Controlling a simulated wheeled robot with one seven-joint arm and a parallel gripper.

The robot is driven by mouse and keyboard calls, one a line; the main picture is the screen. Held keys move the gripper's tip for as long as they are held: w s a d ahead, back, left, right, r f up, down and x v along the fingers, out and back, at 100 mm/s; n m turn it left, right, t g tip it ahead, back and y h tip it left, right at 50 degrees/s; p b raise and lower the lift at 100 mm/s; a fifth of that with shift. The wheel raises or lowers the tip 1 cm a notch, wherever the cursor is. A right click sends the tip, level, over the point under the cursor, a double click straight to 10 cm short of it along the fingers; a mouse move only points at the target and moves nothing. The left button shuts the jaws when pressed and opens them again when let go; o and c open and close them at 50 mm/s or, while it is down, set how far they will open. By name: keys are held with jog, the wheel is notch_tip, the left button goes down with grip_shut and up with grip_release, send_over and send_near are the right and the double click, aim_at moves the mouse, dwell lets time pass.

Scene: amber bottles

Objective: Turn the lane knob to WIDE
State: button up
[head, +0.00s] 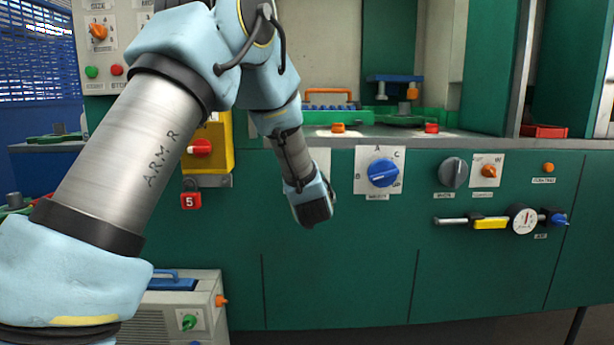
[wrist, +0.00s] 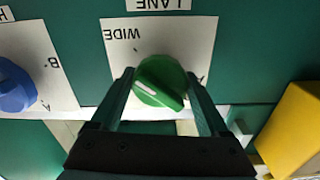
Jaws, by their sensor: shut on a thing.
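The green lane knob (wrist: 160,78) sits on a white plate (wrist: 185,38) in the wrist view, under a LANE label. The word WIDE is printed on the plate's upper left there. The knob's white pointer mark lies on its left half and points left, slightly up, not straight at WIDE. Another mark at the plate's right is partly hidden. My gripper (wrist: 160,84) is shut on the knob, one finger on each side. In the head view my wrist hides the knob; only an edge of its plate (head: 321,160) shows.
A blue A/B/C selector knob (head: 382,172) is beside it, also in the wrist view (wrist: 14,88). A yellow box (head: 213,150) with a red knob sticks out on the other side. A grey cabinet (head: 178,308) stands below; the green panel beneath the knobs is clear.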

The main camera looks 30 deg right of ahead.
jog(key=shift+f, duration=0.15)
jog(key=o, duration=1.2)
jog(key=shift+o, duration=0.2)
jog(key=shift+s, duration=0.1)
jog(key=v, duration=1)
jog(key=shift+s+a+b, duration=0.2)
jog(key=shift+s+b, duration=0.1)
jog(key=shift+b, duration=0.15)
